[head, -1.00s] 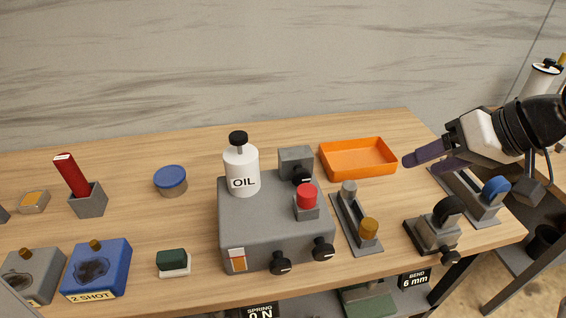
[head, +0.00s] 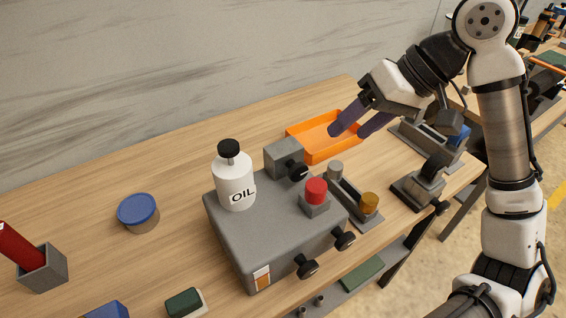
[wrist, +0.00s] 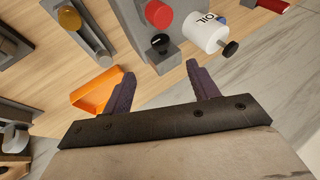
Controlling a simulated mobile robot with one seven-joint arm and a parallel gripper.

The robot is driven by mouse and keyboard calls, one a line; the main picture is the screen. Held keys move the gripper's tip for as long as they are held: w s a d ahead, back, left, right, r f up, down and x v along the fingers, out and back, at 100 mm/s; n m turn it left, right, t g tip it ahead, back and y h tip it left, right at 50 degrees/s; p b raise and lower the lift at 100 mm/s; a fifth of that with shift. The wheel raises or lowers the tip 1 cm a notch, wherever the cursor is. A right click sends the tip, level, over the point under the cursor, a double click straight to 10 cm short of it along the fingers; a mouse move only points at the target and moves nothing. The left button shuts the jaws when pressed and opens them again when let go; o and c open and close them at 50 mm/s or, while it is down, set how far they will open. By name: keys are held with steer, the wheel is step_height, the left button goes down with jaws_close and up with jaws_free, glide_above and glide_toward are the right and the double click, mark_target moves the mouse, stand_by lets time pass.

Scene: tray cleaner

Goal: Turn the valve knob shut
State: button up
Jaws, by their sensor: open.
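A grey machine box (head: 240,245) stands on the bench. A grey block (head: 283,155) at its back carries a black knob (head: 297,172). Two more black knobs, a left one (head: 307,266) and a right one (head: 344,238), stick out of its front. I cannot tell for sure which is the valve knob. My gripper (head: 350,131) is open and empty above the right part of the orange tray, apart from the knobs. In the wrist view, the block's knob (wrist: 160,44) shows beyond and between the open fingers (wrist: 160,70).
A white oil bottle (head: 235,185) and red button (head: 316,192) top the box. The orange tray (head: 312,150) lies behind it. A grey fixture with a brass cylinder (head: 370,202) and a black-wheeled device (head: 420,185) stand to the right.

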mark_target(304, 169)
steer(key=p+x, duration=0.2)
steer(key=x, duration=1.2)
steer(key=shift+r, duration=0.1)
steer(key=c, duration=1)
